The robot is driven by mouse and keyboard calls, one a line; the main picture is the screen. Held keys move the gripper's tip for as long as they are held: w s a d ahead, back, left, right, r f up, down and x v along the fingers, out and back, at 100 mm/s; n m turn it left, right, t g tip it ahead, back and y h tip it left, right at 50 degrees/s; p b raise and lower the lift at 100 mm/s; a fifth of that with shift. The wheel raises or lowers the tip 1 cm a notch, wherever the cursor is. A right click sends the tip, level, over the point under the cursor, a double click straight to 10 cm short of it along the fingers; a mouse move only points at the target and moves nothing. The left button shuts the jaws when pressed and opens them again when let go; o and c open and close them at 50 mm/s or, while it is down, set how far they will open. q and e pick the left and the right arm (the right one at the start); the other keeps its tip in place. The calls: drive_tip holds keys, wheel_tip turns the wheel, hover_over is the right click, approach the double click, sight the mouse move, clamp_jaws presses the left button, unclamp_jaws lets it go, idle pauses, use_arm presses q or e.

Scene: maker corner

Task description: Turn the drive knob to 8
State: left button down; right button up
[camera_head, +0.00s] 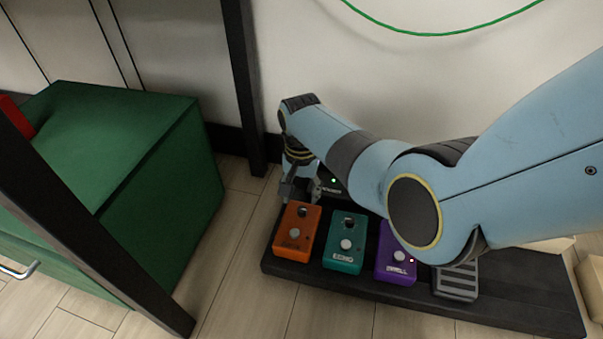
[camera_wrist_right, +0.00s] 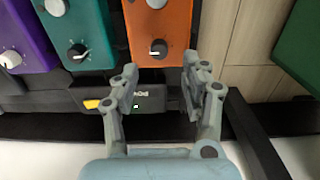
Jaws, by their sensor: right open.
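The orange pedal (camera_head: 297,228) stands at the left end of the black pedalboard; its printed label is too small to read surely. Its small dark knob (camera_wrist_right: 158,48) shows in the right wrist view, with a pale mark whose setting I cannot read. In the head view my right gripper (camera_head: 300,188) is over the far edge of the orange pedal, pointing down. In the right wrist view the right gripper (camera_wrist_right: 166,84) has its two fingers apart with nothing between them. The knob lies beyond the fingertips, apart from them. My left gripper is not in view.
A teal pedal (camera_head: 344,254) and a purple pedal (camera_head: 396,266) stand right of the orange one. A black power box (camera_wrist_right: 140,100) with a green light sits behind them. A green cabinet (camera_head: 150,180) and a dark post (camera_head: 243,80) are at the left.

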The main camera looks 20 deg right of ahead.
sight(302, 209)
wheel_tip(302, 209, up, 6)
drive_tip(key=shift+r, duration=0.25)
idle(0.4)
